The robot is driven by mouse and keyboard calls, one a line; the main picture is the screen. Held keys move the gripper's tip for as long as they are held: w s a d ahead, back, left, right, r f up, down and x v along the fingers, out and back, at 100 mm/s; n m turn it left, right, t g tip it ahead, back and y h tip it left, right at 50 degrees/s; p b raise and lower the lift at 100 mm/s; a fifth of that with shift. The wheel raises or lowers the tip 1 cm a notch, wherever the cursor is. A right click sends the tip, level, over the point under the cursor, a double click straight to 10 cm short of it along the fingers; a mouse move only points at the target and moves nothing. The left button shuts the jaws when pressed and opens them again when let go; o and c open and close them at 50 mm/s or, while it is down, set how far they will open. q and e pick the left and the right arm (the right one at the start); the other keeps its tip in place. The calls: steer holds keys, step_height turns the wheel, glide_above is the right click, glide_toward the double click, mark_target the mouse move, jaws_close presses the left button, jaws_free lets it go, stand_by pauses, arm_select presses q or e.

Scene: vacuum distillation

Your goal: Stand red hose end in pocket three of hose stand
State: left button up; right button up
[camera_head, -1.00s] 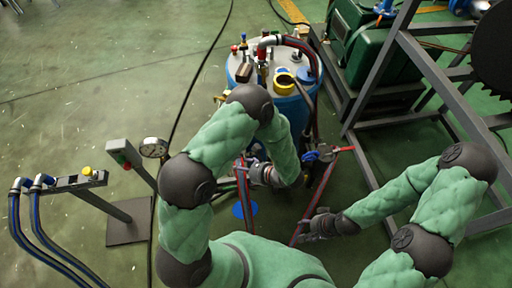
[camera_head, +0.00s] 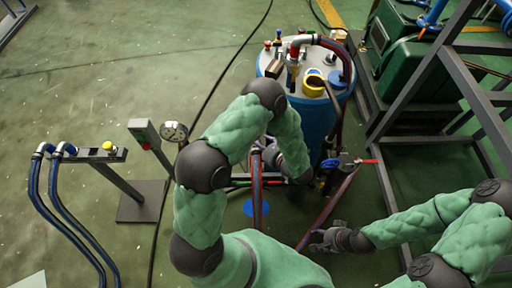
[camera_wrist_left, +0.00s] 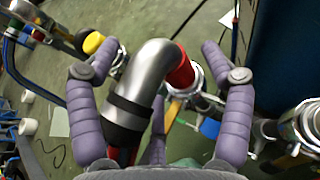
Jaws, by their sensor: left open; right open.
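The red hose end is a grey metal elbow with a red collar (camera_wrist_left: 183,70) and dark band in the left wrist view. It lies between the spread purple fingers of my left gripper (camera_wrist_left: 165,90), which is open. In the head view that gripper (camera_head: 272,152) is mostly hidden by my arm; a red-striped hose (camera_head: 256,185) hangs below it. The hose stand (camera_head: 92,156) is at the left, with two blue hose ends in its left part and a yellow knob; its pockets are too small to tell. My right gripper (camera_head: 318,240) is open and low, close to a red-striped hose.
A blue drum (camera_head: 318,118) with fittings on its lid stands behind my left arm. A gauge (camera_head: 174,132) and grey box (camera_head: 144,133) stand between hose stand and arm. Dark metal framing (camera_head: 440,140) fills the right.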

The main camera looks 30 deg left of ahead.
arm_select(q)
steer(key=shift+x, duration=1.3)
steer(key=shift+s, duration=0.1)
jaws_close()
steer(key=shift+r, duration=0.1)
